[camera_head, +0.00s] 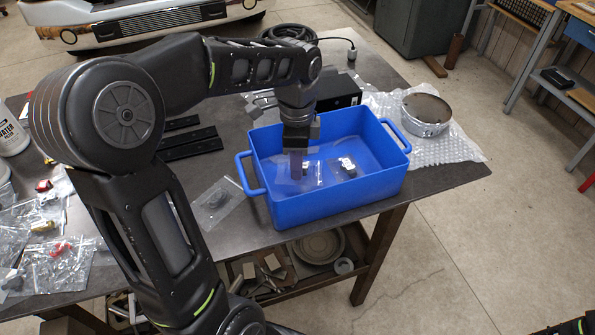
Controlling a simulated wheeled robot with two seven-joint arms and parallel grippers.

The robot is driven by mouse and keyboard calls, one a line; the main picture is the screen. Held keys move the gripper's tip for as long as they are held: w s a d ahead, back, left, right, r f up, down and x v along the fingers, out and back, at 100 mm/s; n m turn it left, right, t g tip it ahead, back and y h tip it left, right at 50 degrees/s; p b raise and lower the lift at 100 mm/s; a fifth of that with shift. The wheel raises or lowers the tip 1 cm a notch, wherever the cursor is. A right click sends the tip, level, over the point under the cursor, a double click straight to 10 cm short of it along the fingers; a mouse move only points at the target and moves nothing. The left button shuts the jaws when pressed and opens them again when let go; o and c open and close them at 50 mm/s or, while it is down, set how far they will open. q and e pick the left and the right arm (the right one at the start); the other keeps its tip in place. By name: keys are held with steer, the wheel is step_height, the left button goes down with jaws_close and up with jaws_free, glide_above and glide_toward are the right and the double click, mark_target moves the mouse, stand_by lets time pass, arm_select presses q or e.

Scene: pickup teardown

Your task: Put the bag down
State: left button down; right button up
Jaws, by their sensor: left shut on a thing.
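My left gripper (296,164) reaches down into the blue crate (335,205) on the table. It is shut on a clear plastic bag (313,177), which is partly hidden by the fingers and hard to see against the blue. I cannot tell whether the held bag touches the crate floor. Another clear bag with a small dark and silver part (347,167) lies in the crate just right of the gripper. My right gripper is not in view.
A clear bag (217,201) lies on the table left of the crate. Several bags of small parts (55,265) cover the table's left end. A round metal part (426,112) sits on bubble wrap (462,148) at right. Black bars (185,143) and a black box (338,91) lie behind.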

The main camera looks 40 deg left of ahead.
arm_select(q)
steer(key=shift+f, duration=1.85)
steer(key=shift+f, duration=0.15)
steer(key=c, duration=1.1)
jaws_free()
step_height(320, 180, up, 12)
steer(key=shift+r, duration=0.2)
